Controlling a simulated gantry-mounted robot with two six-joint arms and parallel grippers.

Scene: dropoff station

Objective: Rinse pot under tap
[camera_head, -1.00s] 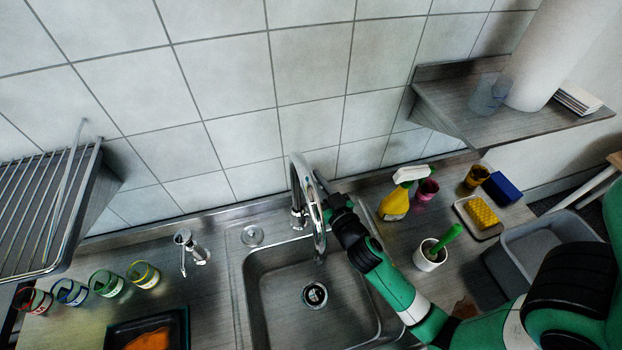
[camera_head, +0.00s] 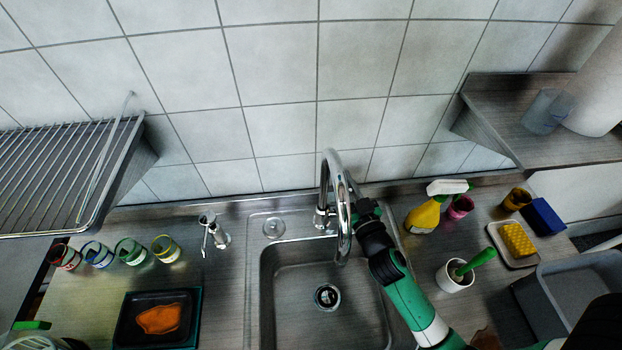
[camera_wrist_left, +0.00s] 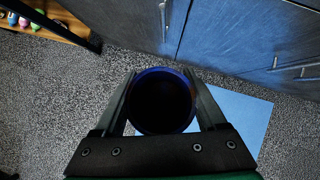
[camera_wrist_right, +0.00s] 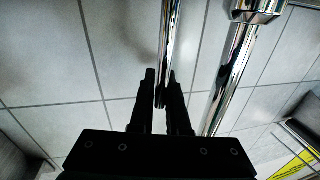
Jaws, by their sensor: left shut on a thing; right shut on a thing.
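In the left wrist view my left gripper (camera_wrist_left: 163,85) is shut around a dark blue round pot (camera_wrist_left: 163,75). Its opening faces the camera and its inside is too dark to read. The pot is over the floor, in front of cabinet fronts. In the right wrist view my right gripper (camera_wrist_right: 162,82) is shut on a thin chrome part of the tap (camera_wrist_right: 167,40). In the head view my right arm reaches the tap (camera_head: 338,185) from the lower right; its fingertips are hidden there. The tap arches over the sink (camera_head: 285,285). No water is visible.
Left of the sink are a black tray (camera_head: 130,335), several small coloured cups (camera_head: 131,252) and a small dispenser (camera_head: 213,232). On the right are a spray bottle (camera_head: 424,214), a brush holder (camera_head: 455,276), a yellow sponge (camera_head: 517,239) and a grey bin (camera_head: 578,290).

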